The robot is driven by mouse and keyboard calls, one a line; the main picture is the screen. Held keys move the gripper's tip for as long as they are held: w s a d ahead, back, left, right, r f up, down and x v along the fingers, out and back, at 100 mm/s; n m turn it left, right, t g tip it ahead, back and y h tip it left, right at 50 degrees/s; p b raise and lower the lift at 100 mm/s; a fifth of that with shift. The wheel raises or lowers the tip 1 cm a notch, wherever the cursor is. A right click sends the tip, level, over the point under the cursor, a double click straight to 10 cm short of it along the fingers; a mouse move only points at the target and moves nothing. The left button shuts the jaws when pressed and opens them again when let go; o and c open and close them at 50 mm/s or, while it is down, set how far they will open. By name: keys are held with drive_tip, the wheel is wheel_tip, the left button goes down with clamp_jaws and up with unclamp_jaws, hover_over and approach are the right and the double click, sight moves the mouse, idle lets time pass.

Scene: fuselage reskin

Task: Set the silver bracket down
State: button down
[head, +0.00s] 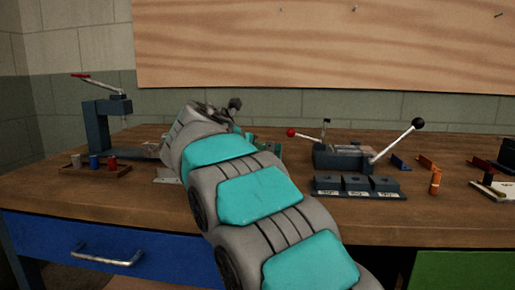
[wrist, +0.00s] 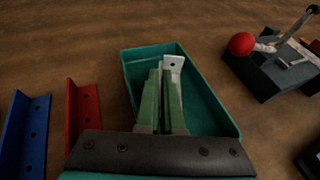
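The silver bracket (wrist: 174,64) shows in the wrist view at the tips of my gripper's fingers, with a hole in its visible flange. Its lower part is hidden by the fingers. My gripper (wrist: 162,76) has its two pale green fingers close together and looks shut on the bracket. Fingers and bracket are over the green tray (wrist: 225,112); whether the bracket touches the tray floor cannot be told. In the head view my arm hides the gripper and the bracket, and only a bit of green tray (head: 274,147) shows behind it.
A red bracket (wrist: 84,115) and a blue bracket (wrist: 27,135) lie left of the tray. A fixture with a red-knobbed lever (wrist: 241,43) stands to its right. A clamp stand (head: 95,125) is at the table's left. Bare wood lies behind the tray.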

drive_tip(key=shift+f, duration=0.55)
drive_tip(key=shift+d+f, duration=0.1)
drive_tip(key=shift+f, duration=0.75)
drive_tip(key=c, duration=1)
unclamp_jaws()
drive_tip(key=shift+s+r, duration=0.1)
drive_tip(key=shift+s, duration=0.15)
drive_tip(key=shift+o, duration=0.2)
drive_tip(key=v, duration=0.8)
drive_tip(key=shift+a+r, duration=0.35)
drive_tip(key=shift+r, duration=0.05)
